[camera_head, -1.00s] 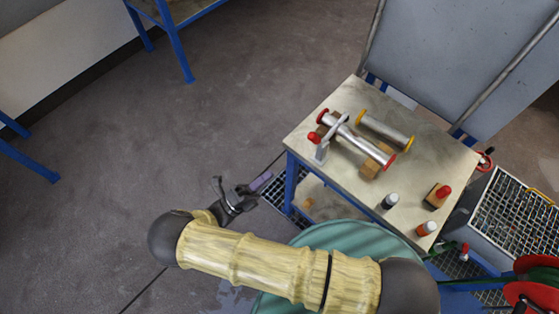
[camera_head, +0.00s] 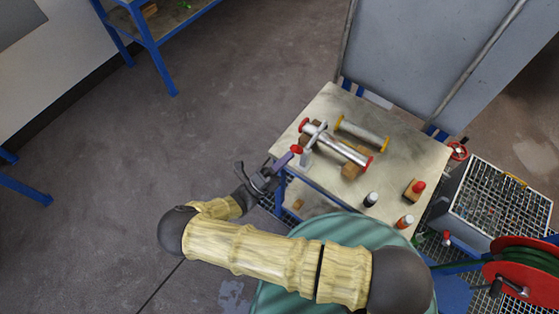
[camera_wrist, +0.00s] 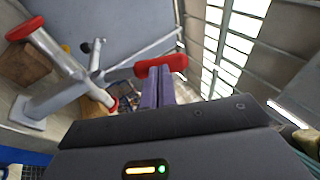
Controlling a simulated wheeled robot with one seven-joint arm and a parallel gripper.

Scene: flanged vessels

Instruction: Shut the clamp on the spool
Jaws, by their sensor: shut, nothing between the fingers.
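The silver spool (camera_head: 340,147) with red end flanges lies on wooden blocks on the table. It also shows at the left in the wrist view (camera_wrist: 62,55). A grey clamp (camera_head: 305,159) with a red handle (camera_head: 296,149) stands at the table's left edge, its grey arm reaching across the spool. My gripper (camera_head: 284,160) is just off that edge, beside the red handle. In the wrist view its purple fingers (camera_wrist: 158,85) are shut and empty, with the red handle (camera_wrist: 160,65) right at their tips. I cannot tell whether they touch it.
A second spool (camera_head: 362,134) with yellow flanges lies behind. A grey panel (camera_head: 440,55) rises behind the table. Floor at left is clear.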

